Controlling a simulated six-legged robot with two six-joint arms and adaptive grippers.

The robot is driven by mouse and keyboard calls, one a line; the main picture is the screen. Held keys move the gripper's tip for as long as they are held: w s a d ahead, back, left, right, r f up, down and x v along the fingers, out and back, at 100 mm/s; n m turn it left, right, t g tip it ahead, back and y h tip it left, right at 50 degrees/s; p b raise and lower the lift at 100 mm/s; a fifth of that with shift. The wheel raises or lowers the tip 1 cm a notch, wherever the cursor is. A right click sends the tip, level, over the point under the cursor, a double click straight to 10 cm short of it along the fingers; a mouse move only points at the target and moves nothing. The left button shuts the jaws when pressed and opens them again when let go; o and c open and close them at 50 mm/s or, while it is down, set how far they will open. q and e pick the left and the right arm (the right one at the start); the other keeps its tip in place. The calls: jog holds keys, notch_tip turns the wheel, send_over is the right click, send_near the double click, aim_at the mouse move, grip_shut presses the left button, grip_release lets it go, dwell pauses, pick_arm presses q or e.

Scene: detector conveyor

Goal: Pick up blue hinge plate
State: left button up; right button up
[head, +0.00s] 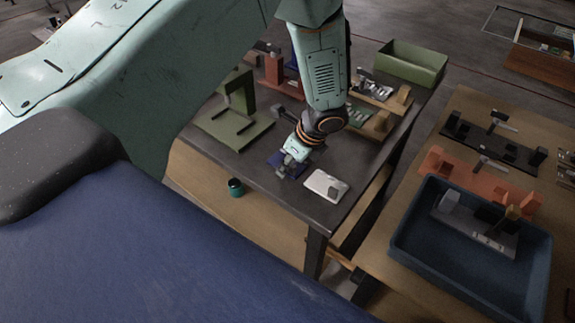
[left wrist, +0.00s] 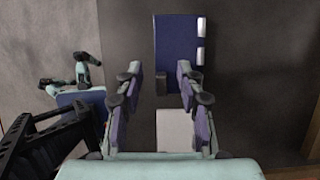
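The blue hinge plate (head: 273,160) lies on the dark table, partly hidden by my left gripper (head: 291,163) in the head view. In the left wrist view the blue hinge plate (left wrist: 177,45) is a dark blue rectangle with two light pieces on its right edge and a small dark block at its lower left. My left gripper (left wrist: 159,72) is open there. Its fingers point toward the near end of the plate, and the right fingertip overlaps it in view. Whether they touch cannot be told.
A white plate (head: 325,186) lies right beside it on the dark table (head: 260,180). Green fixture (head: 235,125), red fixture (head: 274,72) and green bin (head: 412,62) stand farther back. A blue tray (head: 405,240) is on the wooden table at right.

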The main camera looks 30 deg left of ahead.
pick_arm(q)
jog(key=shift+d, duration=0.2)
jog(key=shift+w+a+f, duration=0.1)
jog(key=shift+a+f, duration=0.05)
jog(key=shift+a, duration=0.15)
jog(key=c, duration=0.3)
jog(key=shift+d, duration=0.25)
grip_shut()
jog(key=shift+a, duration=0.2)
